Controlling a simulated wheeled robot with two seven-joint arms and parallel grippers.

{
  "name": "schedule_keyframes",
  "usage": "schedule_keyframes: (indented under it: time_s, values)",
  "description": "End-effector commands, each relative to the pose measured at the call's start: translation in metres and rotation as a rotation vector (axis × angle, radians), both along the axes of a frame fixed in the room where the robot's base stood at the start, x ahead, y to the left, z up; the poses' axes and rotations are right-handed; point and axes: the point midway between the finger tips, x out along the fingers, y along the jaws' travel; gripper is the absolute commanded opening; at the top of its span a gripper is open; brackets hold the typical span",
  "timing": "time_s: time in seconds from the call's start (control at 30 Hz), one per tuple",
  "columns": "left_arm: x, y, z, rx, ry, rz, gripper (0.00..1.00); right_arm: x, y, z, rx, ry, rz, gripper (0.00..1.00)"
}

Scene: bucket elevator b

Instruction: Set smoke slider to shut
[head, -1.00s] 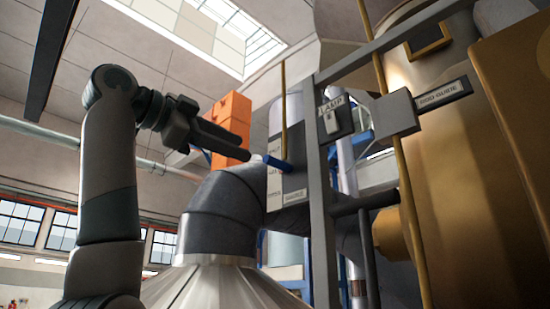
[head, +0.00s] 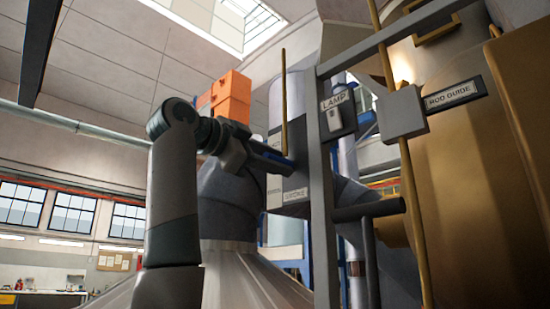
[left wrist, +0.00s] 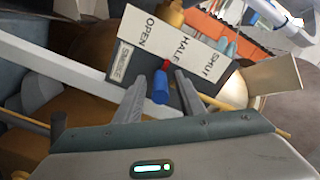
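The smoke slider's dark panel (head: 293,180) stands right of the grey duct in the head view. In the left wrist view its white scale (left wrist: 181,45) reads OPEN, HALF, SHUT from left to right. The slider's blue handle (left wrist: 160,88) has a red pointer (left wrist: 165,65), which sits near HALF, a little to its OPEN side. My left gripper (left wrist: 158,90) is open, one finger on each side of the handle, with gaps showing. In the head view my left gripper (head: 278,158) is at the panel and mostly hides the handle. My right gripper is out of view.
A grey post (head: 322,200) stands just right of the panel, with a lamp switch (head: 335,112) on it. A yellow rod (head: 284,105) rises close above my gripper. A brass tank (head: 455,160) with a rod guide fills the right. Orange boxes (head: 230,97) show behind.

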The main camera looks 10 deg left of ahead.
Motion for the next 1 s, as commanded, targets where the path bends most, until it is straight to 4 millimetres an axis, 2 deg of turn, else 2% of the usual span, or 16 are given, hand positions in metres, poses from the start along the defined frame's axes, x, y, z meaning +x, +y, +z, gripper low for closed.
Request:
schedule_keyframes:
  time_s: [0.17, 0.3, 0.57, 1.0]
  values:
    - [0.000, 0.000, 0.000, 0.000, 0.000, 0.000, 0.33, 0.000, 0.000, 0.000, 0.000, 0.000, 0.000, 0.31]
    - [0.000, 0.000, 0.000, 0.000, 0.000, 0.000, 0.00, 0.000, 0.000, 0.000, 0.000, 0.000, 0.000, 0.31]
    - [-0.001, 0.000, 0.005, 0.001, -0.001, -0.001, 0.00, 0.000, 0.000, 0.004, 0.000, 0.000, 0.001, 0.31]
    - [-0.001, 0.000, 0.067, 0.000, -0.003, 0.000, 0.00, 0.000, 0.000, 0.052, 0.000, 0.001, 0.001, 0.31]
